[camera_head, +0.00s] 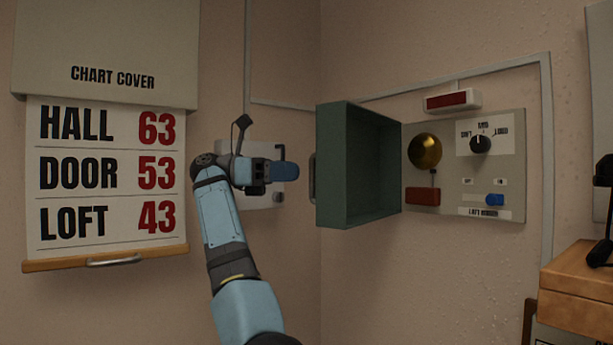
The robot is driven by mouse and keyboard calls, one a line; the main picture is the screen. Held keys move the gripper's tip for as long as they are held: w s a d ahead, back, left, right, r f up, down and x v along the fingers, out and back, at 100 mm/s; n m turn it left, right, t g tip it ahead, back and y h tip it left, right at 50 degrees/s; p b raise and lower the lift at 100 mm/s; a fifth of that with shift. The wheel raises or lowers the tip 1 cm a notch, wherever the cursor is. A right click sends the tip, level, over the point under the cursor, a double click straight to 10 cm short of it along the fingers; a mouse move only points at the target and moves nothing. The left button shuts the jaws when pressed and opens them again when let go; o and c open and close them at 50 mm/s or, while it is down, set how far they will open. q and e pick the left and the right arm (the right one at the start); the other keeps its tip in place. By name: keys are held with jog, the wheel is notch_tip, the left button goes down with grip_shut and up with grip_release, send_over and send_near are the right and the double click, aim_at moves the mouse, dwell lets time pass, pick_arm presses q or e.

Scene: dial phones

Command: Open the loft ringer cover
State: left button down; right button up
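The loft ringer cover (358,165) is a dark green box-shaped lid, swung open to the left from the ringer panel (462,206) with its hollow inside showing. Its handle (313,178) is on its left, outer face. The panel is labelled as the loft ringer and shows a brass bell, a red block, a dial and a blue switch. My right gripper (285,171) is left of the cover, pointing right at it, and seems apart from the handle. Its fingers show side-on, so their opening is unclear. My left gripper is not in view.
A chart (106,180) with numbers for hall, door and loft hangs on the left wall below the chart cover (105,45). Another grey panel (262,215) is partly hidden behind my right arm. A wooden box (575,290) with a black phone stands at the lower right.

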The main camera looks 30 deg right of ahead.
jog(key=shift+v, duration=1.3)
